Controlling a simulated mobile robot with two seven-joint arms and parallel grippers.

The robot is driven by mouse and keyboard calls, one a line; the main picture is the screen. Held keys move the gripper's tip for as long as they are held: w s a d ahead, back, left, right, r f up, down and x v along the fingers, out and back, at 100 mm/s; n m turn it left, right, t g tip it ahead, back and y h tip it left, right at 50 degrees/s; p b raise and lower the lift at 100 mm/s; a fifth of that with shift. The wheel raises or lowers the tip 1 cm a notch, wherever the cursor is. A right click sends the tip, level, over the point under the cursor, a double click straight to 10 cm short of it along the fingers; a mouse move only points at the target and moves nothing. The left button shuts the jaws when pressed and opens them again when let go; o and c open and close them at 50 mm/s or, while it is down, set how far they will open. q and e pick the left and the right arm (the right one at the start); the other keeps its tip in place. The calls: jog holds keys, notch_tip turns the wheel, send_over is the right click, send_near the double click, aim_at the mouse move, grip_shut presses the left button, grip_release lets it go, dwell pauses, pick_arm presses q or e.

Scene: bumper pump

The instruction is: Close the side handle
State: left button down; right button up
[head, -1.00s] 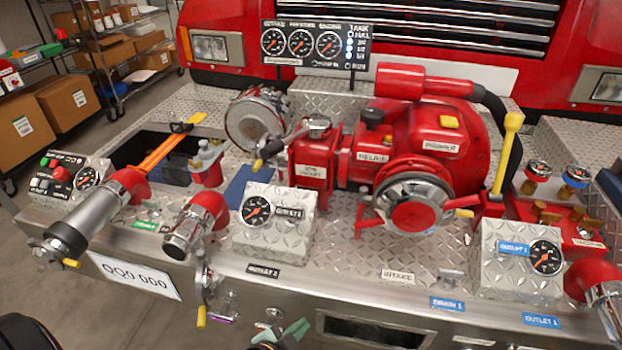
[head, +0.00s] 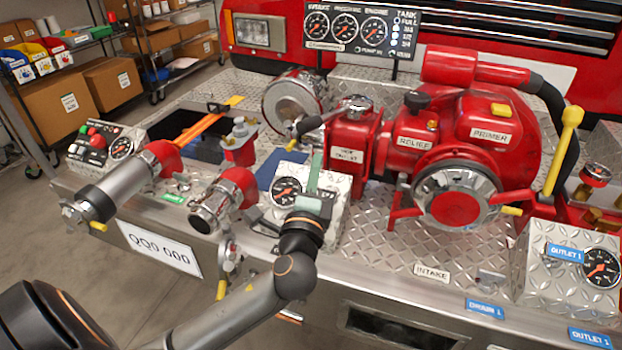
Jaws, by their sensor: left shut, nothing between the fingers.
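A lever with a dark grip and a yellow tip (head: 308,126) sticks out leftward from the red tank outlet block (head: 353,150); it is the likely side handle, though no label confirms it. It slants down to the left. My left gripper (head: 316,163) has pale green fingers that point up and are shut, with nothing between them. They are just below the lever, in front of the gauge box (head: 283,190), and partly hide that box. I cannot tell whether they touch the lever; a gap seems to show. My right gripper is not in view.
The red pump (head: 470,130) with its round intake cap (head: 456,205) stands to the right. Red-collared outlets (head: 222,198) project at the left. A small yellow-tipped lever (head: 222,288) hangs below them. A tall yellow lever (head: 563,150) stands far right.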

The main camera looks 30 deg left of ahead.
aim_at(308, 130)
pick_arm(q)
jog(key=w+a, duration=0.2)
jog(key=w+a+r+p, duration=0.1)
jog(key=w+a, duration=0.1)
jog(key=a, duration=0.1)
jog(key=shift+w+a+r, duration=0.1)
jog(key=shift+w+r, duration=0.05)
jog(key=shift+w, duration=0.1)
jog(key=shift+a, duration=0.15)
